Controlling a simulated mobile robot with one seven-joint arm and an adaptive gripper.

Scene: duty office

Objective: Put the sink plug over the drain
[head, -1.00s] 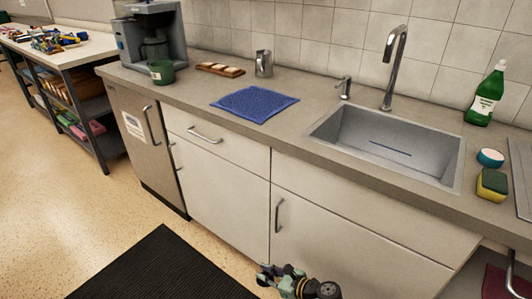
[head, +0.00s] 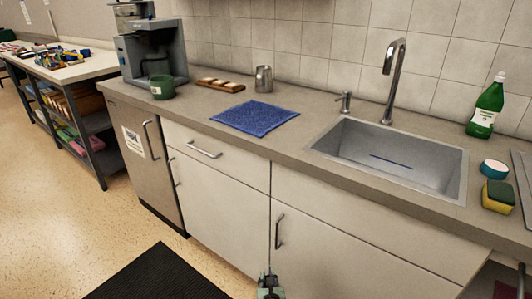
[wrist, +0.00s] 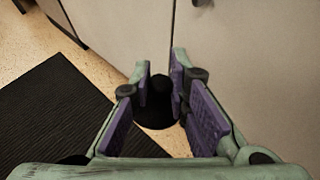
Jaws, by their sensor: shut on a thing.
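My gripper (wrist: 160,88) is shut on a black round sink plug (wrist: 154,112), which has a knob between the purple-padded fingers and a wider disc below. In the head view only the top of my gripper (head: 270,282) shows at the bottom edge, in front of the cabinet doors and below the counter; the plug cannot be made out there. The grey sink (head: 345,128) is set into the counter at the right, above and to the right of my gripper. A thin dark blue line shows in its basin; I cannot make out the drain.
A faucet (head: 390,75) and a soap pump (head: 346,102) stand behind the sink. A green bottle (head: 485,108), a teal-topped round item (head: 494,169) and a sponge (head: 498,196) are at its right. A blue cloth (head: 255,117) lies left. A black mat (head: 155,275) covers the floor.

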